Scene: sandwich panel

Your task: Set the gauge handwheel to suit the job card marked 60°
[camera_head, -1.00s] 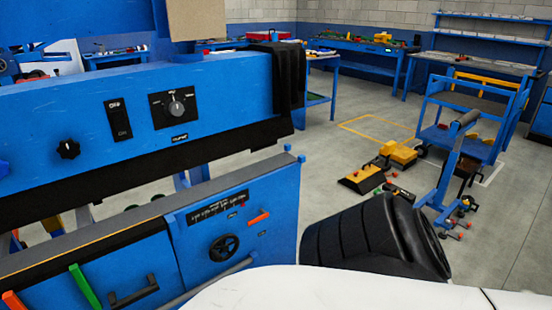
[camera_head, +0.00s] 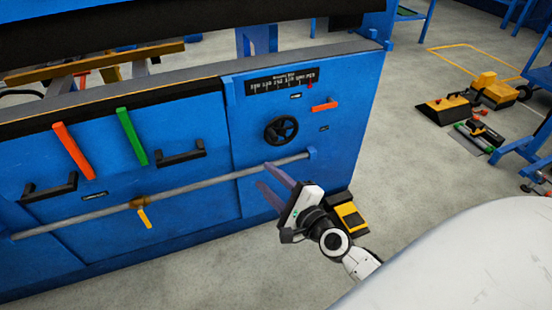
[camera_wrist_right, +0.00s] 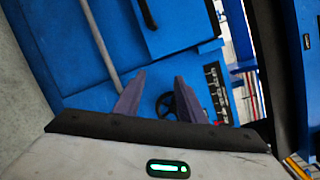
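The black gauge handwheel (camera_head: 281,130) is on the front of the blue machine panel, below a dark scale (camera_head: 283,80) with white marks and a red pointer (camera_head: 310,85) near its right end. The scale figures are too small to read. My right gripper (camera_head: 268,178) is open and empty, below and slightly left of the handwheel, apart from it. In the right wrist view the handwheel (camera_wrist_right: 166,106) shows beyond and between the two fingers (camera_wrist_right: 157,95), with the scale (camera_wrist_right: 217,92) to its right. No job card marked 60° is visible now. My left gripper is not in view.
An orange lever (camera_head: 325,105) is right of the handwheel. A grey rail (camera_head: 200,188) crosses the panel below it. Black handles, an orange bar (camera_head: 73,150) and a green bar (camera_head: 132,136) are to the left. A yellow-black object (camera_head: 347,215) lies on the floor.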

